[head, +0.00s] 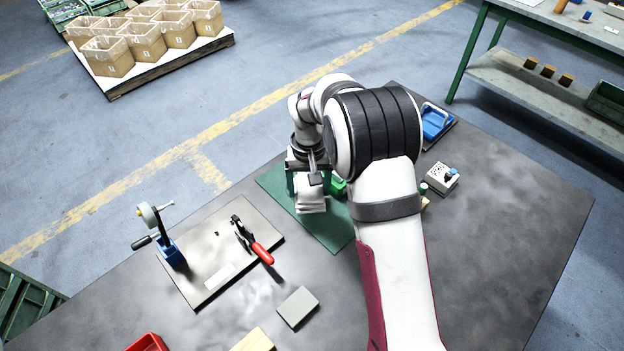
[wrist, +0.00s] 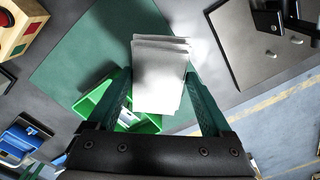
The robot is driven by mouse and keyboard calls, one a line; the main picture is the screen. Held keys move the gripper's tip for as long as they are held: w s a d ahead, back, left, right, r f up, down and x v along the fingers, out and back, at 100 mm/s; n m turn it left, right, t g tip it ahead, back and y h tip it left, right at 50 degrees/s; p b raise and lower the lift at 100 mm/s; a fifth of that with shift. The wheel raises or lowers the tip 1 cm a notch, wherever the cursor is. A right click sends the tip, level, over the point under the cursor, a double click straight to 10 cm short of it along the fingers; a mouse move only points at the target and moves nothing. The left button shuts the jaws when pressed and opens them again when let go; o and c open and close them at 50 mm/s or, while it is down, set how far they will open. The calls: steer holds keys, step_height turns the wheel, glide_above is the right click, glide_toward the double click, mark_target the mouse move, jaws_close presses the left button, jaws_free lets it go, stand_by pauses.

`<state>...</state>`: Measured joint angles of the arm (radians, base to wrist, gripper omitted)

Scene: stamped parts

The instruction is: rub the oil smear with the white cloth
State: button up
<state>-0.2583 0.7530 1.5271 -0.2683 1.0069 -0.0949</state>
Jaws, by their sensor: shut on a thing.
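My gripper (head: 308,184) is shut on the white cloth (head: 311,203), a folded stack of several layers held over the green mat (head: 333,236). In the wrist view the cloth (wrist: 160,72) sits between the two green fingers and reaches forward past their tips, over the mat (wrist: 75,60). I cannot tell whether its lower side touches the mat. I cannot pick out the oil smear for certain. Small dark marks show on the grey plate (head: 196,290) left of the mat. The area under the cloth is hidden.
A green bin (wrist: 92,108) stands close beside the cloth. The plate carries a red-handled clamp (head: 262,252) and a blue-based tool with a wheel (head: 172,252). A grey block (head: 298,307) lies nearer. A white box (head: 441,177) and blue item (head: 435,123) stand right of my arm.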

steer(key=shift+f, duration=2.7)
steer(key=shift+w+a+f, duration=0.35)
steer(key=shift+w+f, duration=0.05)
steer(key=shift+f, duration=0.1)
steer(key=shift+w+a+r, duration=0.15)
steer(key=shift+w+a, duration=0.8)
steer(key=shift+w+a+r, duration=0.15)
steer(key=shift+w+a, duration=0.75)
steer(key=shift+a, duration=0.05)
steer(key=shift+w+a+r, duration=0.25)
steer(key=shift+w+a, duration=0.55)
steer(key=shift+w+a+r, duration=0.2)
steer(key=shift+w+a, duration=0.55)
steer(key=shift+a, duration=0.05)
steer(key=s+d, duration=0.2)
steer(key=s+d+f, duration=0.1)
steer(key=s+d, duration=0.1)
steer(key=shift+s+d+f, duration=0.15)
steer(key=shift+s+d, duration=0.05)
steer(key=shift+d, duration=0.1)
steer(key=shift+s+d, duration=1.55)
steer(key=shift+s, duration=0.05)
steer(key=shift+r, duration=3.9)
